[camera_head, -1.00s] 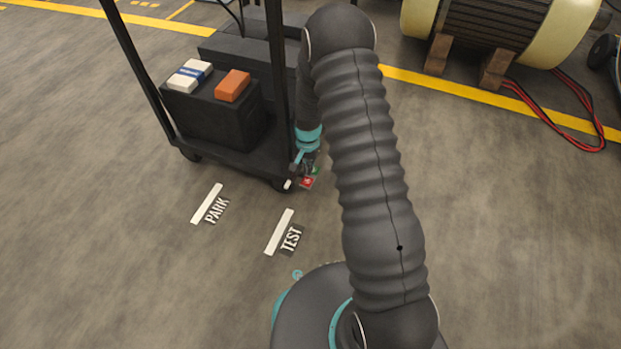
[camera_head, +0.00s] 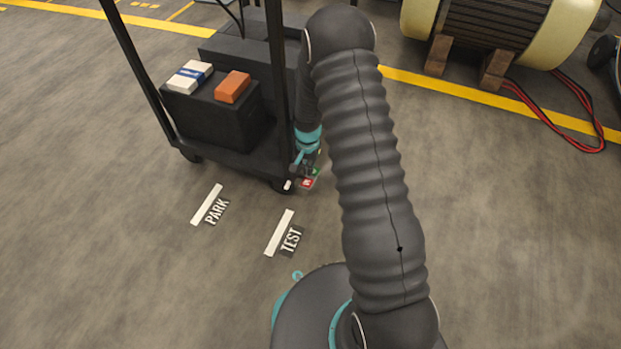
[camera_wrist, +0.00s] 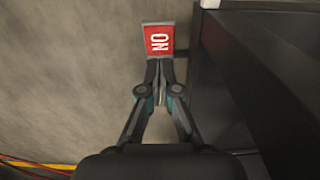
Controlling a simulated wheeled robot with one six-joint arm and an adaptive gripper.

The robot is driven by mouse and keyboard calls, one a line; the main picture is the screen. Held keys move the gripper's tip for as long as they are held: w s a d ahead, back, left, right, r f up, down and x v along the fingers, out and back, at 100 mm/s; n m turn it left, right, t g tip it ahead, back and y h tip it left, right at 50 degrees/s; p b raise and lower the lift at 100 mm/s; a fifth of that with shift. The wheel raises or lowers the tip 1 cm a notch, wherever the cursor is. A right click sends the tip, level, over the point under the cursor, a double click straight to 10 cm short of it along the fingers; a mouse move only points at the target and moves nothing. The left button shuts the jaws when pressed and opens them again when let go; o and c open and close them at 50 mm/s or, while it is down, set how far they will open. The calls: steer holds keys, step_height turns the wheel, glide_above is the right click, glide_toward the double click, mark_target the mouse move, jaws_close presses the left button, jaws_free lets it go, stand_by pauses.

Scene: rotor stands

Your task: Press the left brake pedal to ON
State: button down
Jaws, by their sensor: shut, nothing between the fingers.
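A red pedal plate (camera_wrist: 160,39) with white "ON" lettering and a pale edge is at the top of the wrist view. It also shows as a small red patch (camera_head: 307,183) at the cart's near right corner in the head view, with a green patch (camera_head: 316,171) just behind it. My gripper (camera_wrist: 165,66) is shut and empty, its fingertips at the plate's lower edge; I cannot tell whether they touch or whether the plate is pressed down. In the head view my gripper (camera_head: 302,166) is small and partly hidden at the same corner.
The dark cart (camera_head: 232,152) carries a black box with an orange block (camera_head: 233,86) and a white-blue block (camera_head: 190,76). Its upright post (camera_head: 277,90) is close beside my arm. Floor labels PARK (camera_head: 216,211) and TEST (camera_head: 291,239) lie on clear floor.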

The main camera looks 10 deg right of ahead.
mark_target(308, 180)
steer(key=shift+f+b, duration=1.65)
steer(key=shift+f, duration=0.75)
stand_by(1.6)
steer(key=shift+r+p, duration=1.95)
steer(key=shift+r, duration=1.6)
